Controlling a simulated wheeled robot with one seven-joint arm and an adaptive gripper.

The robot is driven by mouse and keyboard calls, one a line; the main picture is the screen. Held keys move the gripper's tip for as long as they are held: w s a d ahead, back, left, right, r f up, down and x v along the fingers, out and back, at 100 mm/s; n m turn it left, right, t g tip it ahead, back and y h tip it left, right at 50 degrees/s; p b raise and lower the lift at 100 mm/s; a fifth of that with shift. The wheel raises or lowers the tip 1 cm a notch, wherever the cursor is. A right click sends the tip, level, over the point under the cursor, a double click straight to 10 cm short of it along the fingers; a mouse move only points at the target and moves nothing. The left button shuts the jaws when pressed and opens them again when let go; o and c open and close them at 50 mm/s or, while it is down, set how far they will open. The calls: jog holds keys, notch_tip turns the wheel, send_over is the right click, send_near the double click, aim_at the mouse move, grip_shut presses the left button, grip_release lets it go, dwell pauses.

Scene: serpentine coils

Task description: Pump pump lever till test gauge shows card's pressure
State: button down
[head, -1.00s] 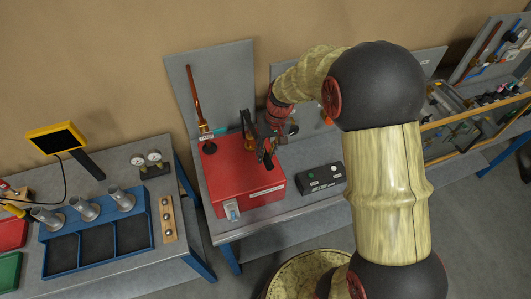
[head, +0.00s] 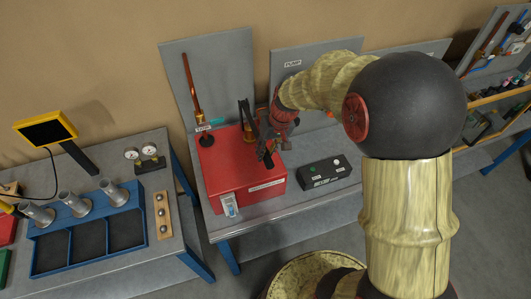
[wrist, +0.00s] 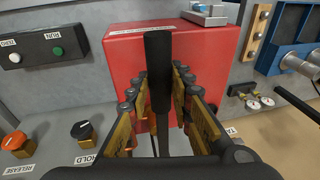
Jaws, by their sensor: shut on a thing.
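The pump is a red box (head: 235,182) on the middle bench, with a black lever (wrist: 158,60) rising above it. My gripper (head: 266,146) is over the back right of the box. In the wrist view my gripper (wrist: 158,95) has its fingers on both sides of the black lever, shut on it. Two small round gauges (head: 131,154) stand on the left bench. They also show in the wrist view (wrist: 253,104), but their readings are too small to read. I cannot make out a pressure card in either view.
A black RUN/ZERO box (head: 325,172) sits right of the pump. Orange RELEASE (wrist: 14,140) and black HOLD (wrist: 82,131) knobs show in the wrist view. A copper rod (head: 193,88) stands against the back panel. A blue tray (head: 88,237) and yellow-framed screen (head: 45,131) occupy the left bench.

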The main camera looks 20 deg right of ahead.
jog(key=shift+s+f, duration=0.15)
jog(key=shift+f, duration=0.2)
jog(key=c, duration=2.1)
grip_release()
jog(key=shift+o, duration=1.4)
jog(key=shift+f, duration=0.1)
jog(key=shift+o, duration=1.2)
jog(key=v, duration=1.2)
